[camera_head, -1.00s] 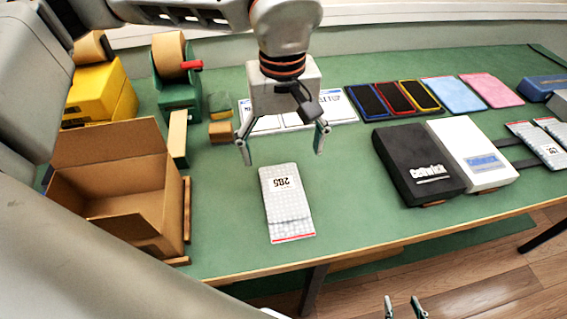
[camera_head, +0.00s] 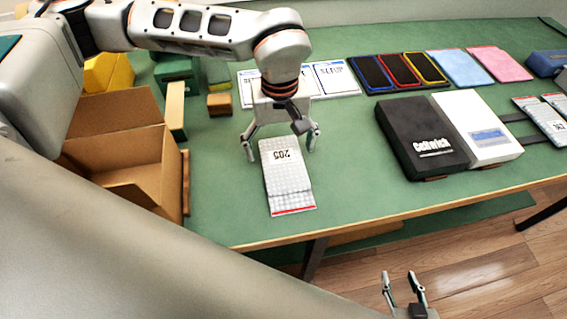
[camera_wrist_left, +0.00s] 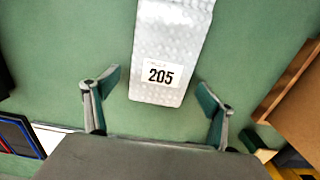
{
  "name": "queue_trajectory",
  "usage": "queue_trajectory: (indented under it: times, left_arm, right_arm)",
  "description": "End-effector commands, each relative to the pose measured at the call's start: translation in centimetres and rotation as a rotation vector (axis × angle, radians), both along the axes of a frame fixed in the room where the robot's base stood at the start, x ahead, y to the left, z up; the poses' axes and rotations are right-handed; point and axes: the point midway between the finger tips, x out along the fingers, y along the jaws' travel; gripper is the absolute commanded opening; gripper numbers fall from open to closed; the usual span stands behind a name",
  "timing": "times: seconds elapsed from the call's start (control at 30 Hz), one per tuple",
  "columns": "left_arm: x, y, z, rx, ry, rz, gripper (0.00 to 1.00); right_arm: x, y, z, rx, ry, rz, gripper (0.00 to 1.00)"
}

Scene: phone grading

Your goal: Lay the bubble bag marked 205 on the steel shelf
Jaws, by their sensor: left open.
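The bubble bag marked 205 (camera_head: 287,178) lies flat on the green table, a silvery pouch with a white label and a red edge toward the table's front. It also shows in the left wrist view (camera_wrist_left: 170,50), its labelled end toward the gripper. My left gripper (camera_head: 280,152) is open above the bag's labelled end, one finger on each side of it. In the left wrist view the open fingers (camera_wrist_left: 158,88) stand apart with nothing between them but the bag's end. My right gripper (camera_head: 404,290) is open and empty below the table's front edge. I cannot make out a steel shelf.
An open cardboard box (camera_head: 122,155) stands left of the bag. A black box (camera_head: 420,140) and a white box (camera_head: 478,135) lie to the right. Phones (camera_head: 398,72) and coloured cloths lie at the back. Other bags (camera_head: 543,118) lie at far right. Table around the bag is clear.

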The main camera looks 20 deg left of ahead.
Motion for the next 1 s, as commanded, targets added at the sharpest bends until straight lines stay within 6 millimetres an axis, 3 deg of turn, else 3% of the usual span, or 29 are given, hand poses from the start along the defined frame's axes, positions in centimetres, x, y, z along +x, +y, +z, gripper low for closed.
queue_trajectory:
  times: [0.13,0.3,0.4,0.77,1.0]
  left_arm:
    - [0.0,0.0,0.0,0.0,0.0,0.0,0.83]
    - [0.0,0.0,0.0,0.0,0.0,-0.001,0.39]
    - [0.0,0.0,0.1,0.0,0.0,-0.001,0.33]
    - [0.1,0.0,0.8,-0.001,-0.002,-0.001,0.33]
    - [0.2,0.0,3.9,0.0,-0.005,-0.001,0.33]
  right_arm:
    - [0.0,0.0,0.0,0.0,0.0,0.0,0.4]
    - [0.0,0.0,-0.1,-0.001,0.001,0.0,0.4]
    - [0.0,0.0,-0.1,-0.001,0.001,0.0,0.4]
    - [0.0,0.0,0.0,-0.001,0.001,0.0,0.4]
    - [0.1,0.0,0.2,0.0,0.0,0.0,0.4]
